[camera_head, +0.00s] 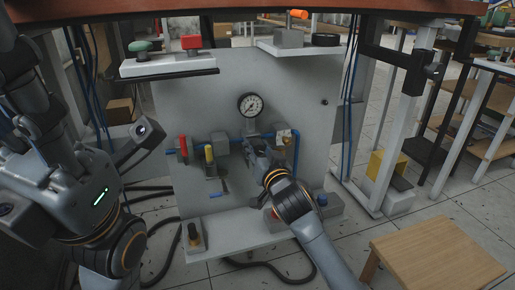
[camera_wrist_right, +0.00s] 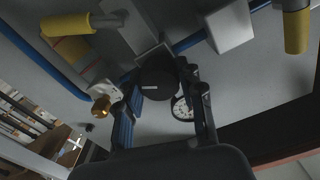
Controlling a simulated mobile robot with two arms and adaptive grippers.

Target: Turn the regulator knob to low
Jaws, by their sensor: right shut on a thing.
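The regulator knob (camera_wrist_right: 157,80) is a black round knob with a short white mark on its face, seen in the right wrist view. My right gripper (camera_wrist_right: 163,100) has its two fingers on either side of the knob and is shut on it. In the head view my right gripper (camera_head: 258,155) is at the panel, just below the pressure gauge (camera_head: 250,105), and the knob is hidden behind it. The gauge also shows in the right wrist view (camera_wrist_right: 182,109), partly hidden by a finger. My left arm is at the left of the head view; its fingers do not show.
A grey upright panel (camera_head: 300,100) carries blue pipes, red (camera_head: 183,149) and yellow (camera_head: 209,154) handles left of my right gripper. White shelves (camera_head: 168,66) stick out above. A ledge (camera_head: 250,228) runs below. A wooden stool (camera_head: 437,250) stands front right.

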